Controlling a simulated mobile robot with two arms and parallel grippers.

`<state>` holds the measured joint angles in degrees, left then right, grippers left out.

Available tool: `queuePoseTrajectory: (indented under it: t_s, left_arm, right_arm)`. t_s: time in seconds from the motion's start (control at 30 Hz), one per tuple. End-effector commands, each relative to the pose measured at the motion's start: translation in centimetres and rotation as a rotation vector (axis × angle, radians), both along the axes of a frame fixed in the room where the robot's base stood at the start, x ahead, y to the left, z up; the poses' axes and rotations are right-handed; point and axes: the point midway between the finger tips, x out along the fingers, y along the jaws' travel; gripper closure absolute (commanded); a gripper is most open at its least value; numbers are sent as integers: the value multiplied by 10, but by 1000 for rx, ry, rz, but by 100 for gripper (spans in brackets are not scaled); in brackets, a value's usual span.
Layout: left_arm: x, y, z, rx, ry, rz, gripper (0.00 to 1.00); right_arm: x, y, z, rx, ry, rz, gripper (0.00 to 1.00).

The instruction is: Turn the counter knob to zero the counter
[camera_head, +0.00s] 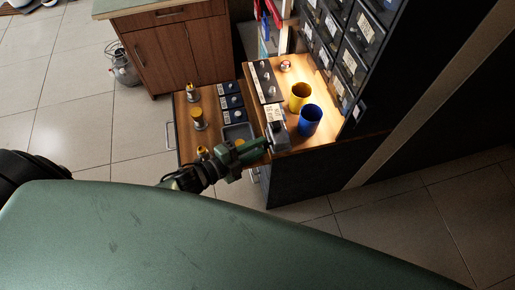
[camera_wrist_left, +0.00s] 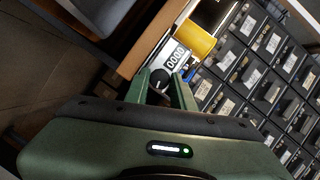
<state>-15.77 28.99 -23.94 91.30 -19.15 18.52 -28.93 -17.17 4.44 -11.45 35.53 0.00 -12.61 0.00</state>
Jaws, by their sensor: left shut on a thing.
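The counter (camera_head: 279,136) is a small grey box near the front edge of the wooden worktop. In the left wrist view the counter (camera_wrist_left: 176,54) shows a white display whose digits look like zeros, though they are small. Its dark round knob (camera_wrist_left: 159,79) faces my left gripper (camera_wrist_left: 160,86). The two green fingers stand on either side of the knob and are shut on it. In the head view my left gripper (camera_head: 262,146) reaches the counter from the left, and its fingertips partly hide the knob. My right gripper is in neither view.
A yellow cup (camera_head: 299,96) and a blue cup (camera_head: 310,120) stand right of the counter. Behind them is a rack of labelled drawers (camera_head: 351,71). An open drawer (camera_head: 188,147) with fittings lies left of the worktop. Tiled floor (camera_head: 72,125) is clear farther left.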

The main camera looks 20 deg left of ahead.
Motion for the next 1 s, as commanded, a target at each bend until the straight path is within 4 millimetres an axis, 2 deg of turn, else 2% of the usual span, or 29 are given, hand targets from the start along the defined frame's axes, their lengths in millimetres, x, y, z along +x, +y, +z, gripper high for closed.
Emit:
queuePoseTrajectory:
  t_s: [0.03,0.3,0.87,0.9,0.97,1.0]
  left_arm:
    - [0,-1,-3,12,-23,0,100]
    - [-1,-1,-2,70,-108,-1,100]
    - [-1,-2,-1,88,-131,-3,100]
    - [-1,-2,-1,88,-131,-3,70]
    - [-1,-2,-1,88,-131,-3,54]
    - [-1,-1,-1,88,-131,-3,54]
  right_arm:
    - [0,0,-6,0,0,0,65]
    - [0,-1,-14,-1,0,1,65]
    - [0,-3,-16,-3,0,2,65]
    - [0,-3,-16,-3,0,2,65]
    - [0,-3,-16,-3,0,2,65]
    - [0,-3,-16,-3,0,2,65]
